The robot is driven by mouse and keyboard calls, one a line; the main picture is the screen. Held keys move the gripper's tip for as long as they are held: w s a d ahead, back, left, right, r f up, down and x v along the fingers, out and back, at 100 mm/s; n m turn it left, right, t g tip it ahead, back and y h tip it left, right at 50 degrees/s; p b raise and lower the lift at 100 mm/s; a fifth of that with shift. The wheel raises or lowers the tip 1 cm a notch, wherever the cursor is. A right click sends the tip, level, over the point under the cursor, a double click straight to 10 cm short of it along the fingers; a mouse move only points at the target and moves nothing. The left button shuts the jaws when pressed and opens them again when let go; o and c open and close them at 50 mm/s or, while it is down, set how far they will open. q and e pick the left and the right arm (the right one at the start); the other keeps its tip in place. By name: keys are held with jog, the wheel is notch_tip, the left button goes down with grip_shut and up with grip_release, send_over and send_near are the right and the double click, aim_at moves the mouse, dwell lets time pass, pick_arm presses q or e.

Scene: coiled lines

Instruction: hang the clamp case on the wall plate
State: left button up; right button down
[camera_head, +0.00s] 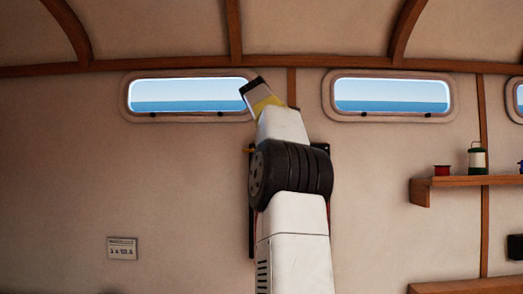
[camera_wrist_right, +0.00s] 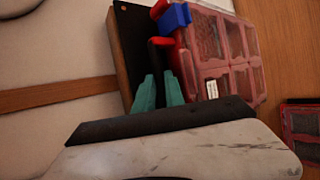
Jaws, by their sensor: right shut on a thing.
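The clamp case, seemingly the red see-through case with several compartments (camera_wrist_right: 232,60), is in the right wrist view at upper centre right. It has a blue latch (camera_wrist_right: 175,17) and a red and dark handle part (camera_wrist_right: 160,50). My right gripper (camera_wrist_right: 160,80) has teal fingers, shut at that handle part; the exact contact is hard to see. The wall plate, a dark board with a wooden edge (camera_wrist_right: 133,45), is right beside the case and behind the fingers. I cannot tell whether they touch. In the head view my right arm covers most of the plate (camera_head: 252,225). My left gripper is out of view.
Another red-framed case (camera_wrist_right: 301,125) shows at the right edge of the wrist view. In the head view a wooden shelf (camera_head: 470,181) holds a green and white lantern-like item (camera_head: 477,158) and a red spool (camera_head: 441,170).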

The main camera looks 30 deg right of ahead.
jog(key=shift+f, duration=1.2)
dwell(0.8)
jog(key=c, duration=1.3)
grip_release()
jog(key=shift+a+f, duration=0.1)
jog(key=shift+f, duration=0.05)
jog(key=v, duration=0.8)
jog(key=s+a+f+m+y, duration=0.3)
jog(key=s+a+f+y, duration=0.1)
jog(key=s+a+f, duration=0.4)
jog(key=s+a+f+m+y, duration=0.3)
jog(key=s+a+f, duration=0.5)
jog(key=a+f, duration=0.4)
jog(key=s+a+f+m+y, duration=0.3)
jog(key=s+a+f, duration=0.5)
jog(key=f, duration=0.7)
jog(key=shift+a+f+t+y, duration=0.15)
jog(key=shift+a+t+y, duration=0.05)
jog(key=shift+a+y, duration=0.25)
jog(key=shift+a+f+t+y, duration=0.2)
jog(key=shift+a+y, duration=0.15)
jog(key=shift+a, duration=0.25)
